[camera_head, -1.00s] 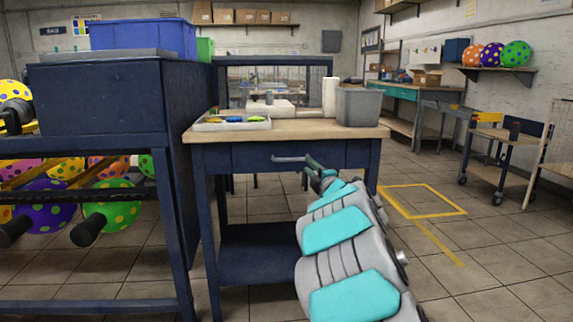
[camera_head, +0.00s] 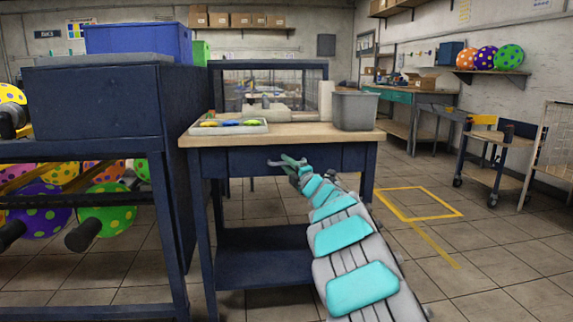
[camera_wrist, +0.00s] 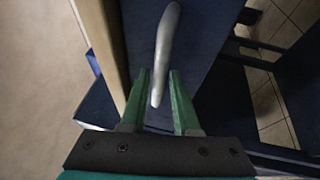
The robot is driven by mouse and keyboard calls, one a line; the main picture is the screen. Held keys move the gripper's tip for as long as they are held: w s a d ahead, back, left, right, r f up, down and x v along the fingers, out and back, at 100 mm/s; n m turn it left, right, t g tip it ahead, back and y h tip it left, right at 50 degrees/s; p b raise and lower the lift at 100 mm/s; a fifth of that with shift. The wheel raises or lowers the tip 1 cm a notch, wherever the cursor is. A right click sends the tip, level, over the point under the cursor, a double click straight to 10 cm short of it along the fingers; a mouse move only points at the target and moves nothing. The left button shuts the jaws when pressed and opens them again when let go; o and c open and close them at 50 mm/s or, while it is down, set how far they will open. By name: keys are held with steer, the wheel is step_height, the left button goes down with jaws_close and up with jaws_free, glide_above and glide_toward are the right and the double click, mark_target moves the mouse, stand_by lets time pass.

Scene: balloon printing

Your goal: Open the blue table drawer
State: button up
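The blue table (camera_head: 206,230) has a light wooden top and a dark blue drawer (camera_head: 240,161) under it, which looks closed. The drawer's grey bar handle (camera_wrist: 166,50) shows clearly in the wrist view, running up from between my fingertips. My gripper (camera_head: 289,162) is at the drawer front, and it covers much of the handle in the head view. In the wrist view my gripper (camera_wrist: 161,85) is open, with one green finger on each side of the handle's near end. Small gaps show between the fingers and the handle.
A grey bin (camera_head: 355,110) and a tray (camera_head: 228,128) with colored items stand on the tabletop. A dark blue rack (camera_head: 100,100) with balloons stands close on the left. The floor (camera_head: 480,260) to the right is open.

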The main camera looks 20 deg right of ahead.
steer(key=shift+w, duration=0.2)
steer(key=shift+c, duration=0.3)
jaws_close()
stand_by(1.1)
